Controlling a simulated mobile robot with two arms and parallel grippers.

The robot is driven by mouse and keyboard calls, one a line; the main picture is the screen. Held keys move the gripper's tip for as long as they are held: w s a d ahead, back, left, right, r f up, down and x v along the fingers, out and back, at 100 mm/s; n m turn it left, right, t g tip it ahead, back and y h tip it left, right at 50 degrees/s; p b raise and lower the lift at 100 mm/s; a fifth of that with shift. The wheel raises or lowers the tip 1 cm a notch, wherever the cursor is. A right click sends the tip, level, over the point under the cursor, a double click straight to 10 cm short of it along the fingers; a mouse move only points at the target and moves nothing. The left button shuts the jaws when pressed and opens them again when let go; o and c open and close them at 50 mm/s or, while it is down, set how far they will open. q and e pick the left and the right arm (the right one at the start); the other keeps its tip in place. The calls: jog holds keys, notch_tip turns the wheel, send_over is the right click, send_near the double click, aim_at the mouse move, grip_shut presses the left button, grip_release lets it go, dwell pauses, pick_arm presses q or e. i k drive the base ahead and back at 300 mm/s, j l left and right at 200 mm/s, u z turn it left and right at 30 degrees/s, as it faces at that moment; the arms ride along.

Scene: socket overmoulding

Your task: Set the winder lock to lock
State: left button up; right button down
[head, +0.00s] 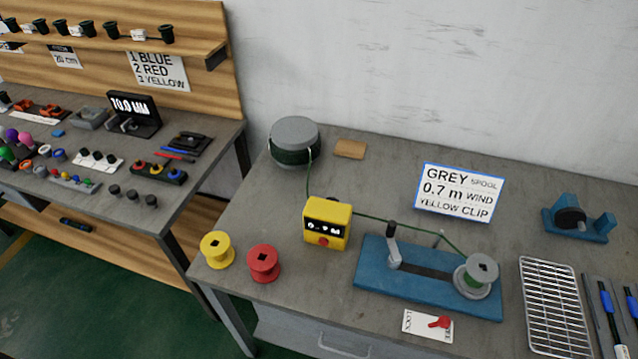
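The winder (375,275) is a blue base on the grey bench, with a small grey upright arm (394,250) and a grey spool (482,268) on its right end. The winder lock is a white plate (415,322) at the bench's front edge, just in front of the winder. LOCK is printed at its left end. Its red lever (440,322) sits toward the right end, away from the LOCK word, and partly covers the lettering there. Neither of my grippers shows in the head view.
Green wire runs from a drum (294,136) through the yellow meter (327,224) to the spool; its reading is unclear. A yellow spool (217,249) and red spool (263,263) stand left. A wire rack (553,305) and blue-handled tools (608,303) lie right. A card (459,191) stands behind.

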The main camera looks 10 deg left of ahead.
aim_at(444, 322)
jog(key=k+u, duration=0.15)
jog(key=u, duration=0.15)
jog(key=l+z, duration=0.15)
jog(key=z, duration=0.95)
